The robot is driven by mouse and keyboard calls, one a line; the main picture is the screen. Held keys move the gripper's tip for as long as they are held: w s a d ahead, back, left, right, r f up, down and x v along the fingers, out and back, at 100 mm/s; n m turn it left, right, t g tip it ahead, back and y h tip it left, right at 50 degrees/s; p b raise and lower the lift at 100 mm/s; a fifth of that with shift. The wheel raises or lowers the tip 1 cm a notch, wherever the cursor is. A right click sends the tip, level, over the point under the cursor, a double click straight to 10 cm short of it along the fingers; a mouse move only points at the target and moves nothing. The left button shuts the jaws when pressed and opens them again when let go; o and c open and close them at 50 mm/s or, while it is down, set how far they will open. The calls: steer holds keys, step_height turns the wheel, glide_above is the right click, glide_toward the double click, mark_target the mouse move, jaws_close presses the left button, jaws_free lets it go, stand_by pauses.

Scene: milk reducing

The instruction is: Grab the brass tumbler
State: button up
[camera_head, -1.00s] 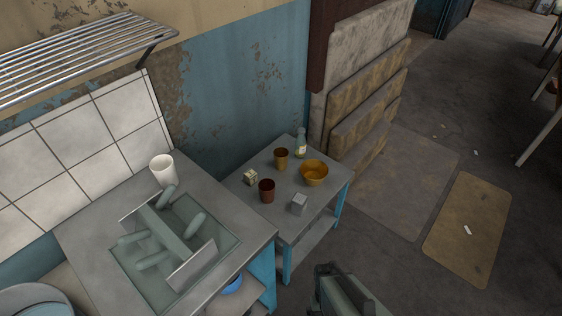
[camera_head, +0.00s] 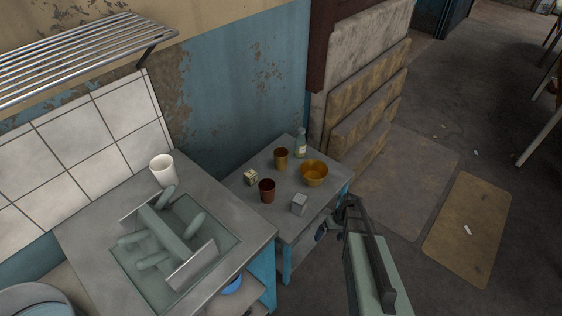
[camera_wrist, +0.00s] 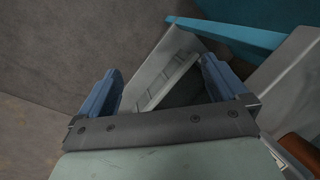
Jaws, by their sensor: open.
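The brass tumbler (camera_head: 281,159) stands upright at the back of a small grey side table (camera_head: 244,190), between a bottle and a dark red-brown cup. My gripper (camera_head: 322,230) is at the table's front right side, low beside its edge, apart from the tumbler. In the wrist view my gripper (camera_wrist: 160,88) is open, its two blue fingers wide apart with nothing held between them. The tumbler cannot be made out in the wrist view.
A brass bowl (camera_head: 314,174), the red-brown cup (camera_head: 267,191), a grey cube (camera_head: 299,204), a small patterned box (camera_head: 250,177) and the bottle (camera_head: 301,146) share the table. A sink counter with a white cup (camera_head: 162,169) adjoins at left. Floor at right is open.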

steer(key=w+d+r+t, duration=0.1)
steer(key=w+d+r, duration=0.2)
steer(key=w, duration=0.3)
steer(key=w+d+r+t, duration=0.1)
steer(key=w+d+r, duration=0.15)
steer(key=w, duration=0.25)
steer(key=w+r+n, duration=0.5)
steer(key=w+r, duration=0.4)
steer(key=w, duration=0.5)
step_height(320, 180, up, 11)
steer(key=n+h, duration=0.3)
steer(key=n, duration=0.2)
glide_above(281, 154)
steer(key=s, duration=0.3)
steer(key=shift+g, duration=0.4)
steer(key=shift+w+f, duration=0.1)
steer(key=shift+f, duration=6.8)
steer(key=c, duration=1.1)
